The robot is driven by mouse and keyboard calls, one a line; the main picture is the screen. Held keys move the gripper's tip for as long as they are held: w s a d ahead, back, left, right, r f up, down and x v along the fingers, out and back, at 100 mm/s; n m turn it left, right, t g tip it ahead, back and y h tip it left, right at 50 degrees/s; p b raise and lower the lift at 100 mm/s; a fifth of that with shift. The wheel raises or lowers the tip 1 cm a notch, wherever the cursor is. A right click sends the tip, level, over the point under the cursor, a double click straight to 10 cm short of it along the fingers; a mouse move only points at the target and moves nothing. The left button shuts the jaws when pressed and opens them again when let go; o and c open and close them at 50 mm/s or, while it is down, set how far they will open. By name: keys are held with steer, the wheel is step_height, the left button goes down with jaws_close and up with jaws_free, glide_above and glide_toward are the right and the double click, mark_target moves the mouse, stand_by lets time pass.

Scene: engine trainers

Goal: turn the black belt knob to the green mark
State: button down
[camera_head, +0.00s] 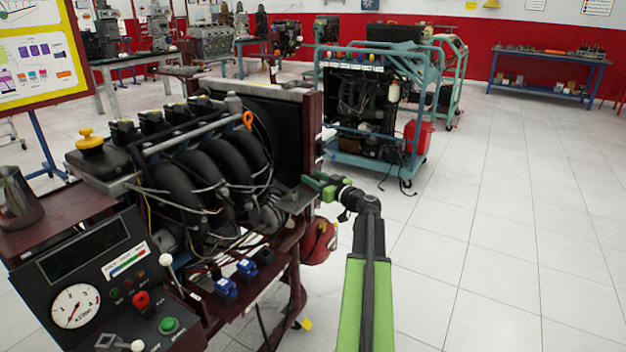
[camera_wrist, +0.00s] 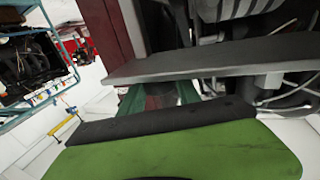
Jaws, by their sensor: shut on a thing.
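My gripper (camera_head: 318,186) is at the right end of the engine trainer, beside a dark flat plate (camera_head: 290,201). It is shut on a small dark thing that I take to be the black belt knob, mostly hidden by the jaws. In the wrist view, my gripper (camera_wrist: 160,105) shows a large green finger with a black pad, and the dark plate (camera_wrist: 215,65) crosses just beyond it. I cannot make out the knob's pointer or a green mark beside it.
The engine (camera_head: 200,170) with hoses and loose wires stands left of my gripper. The control panel (camera_head: 95,270) is at the front left. A red container (camera_head: 320,243) hangs below the plate. A blue engine cart (camera_head: 375,110) stands behind. The floor to the right is clear.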

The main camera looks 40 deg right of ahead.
steer(key=m+g+h, duration=0.1)
steer(key=m+h, duration=0.1)
steer(key=h, duration=0.1)
steer(key=m+g+h, duration=0.1)
steer(key=m+h, duration=0.1)
steer(key=h, duration=0.2)
steer(key=shift+a+m, duration=0.15)
steer(key=shift+m, duration=0.25)
steer(key=shift+m+g+h, duration=0.8)
steer(key=shift+m+h, duration=0.1)
steer(key=shift+h, duration=0.4)
steer(key=shift+d, duration=0.25)
steer(key=c, duration=0.9)
jaws_free()
steer(key=shift+o, duration=0.2)
steer(key=shift+a, duration=0.15)
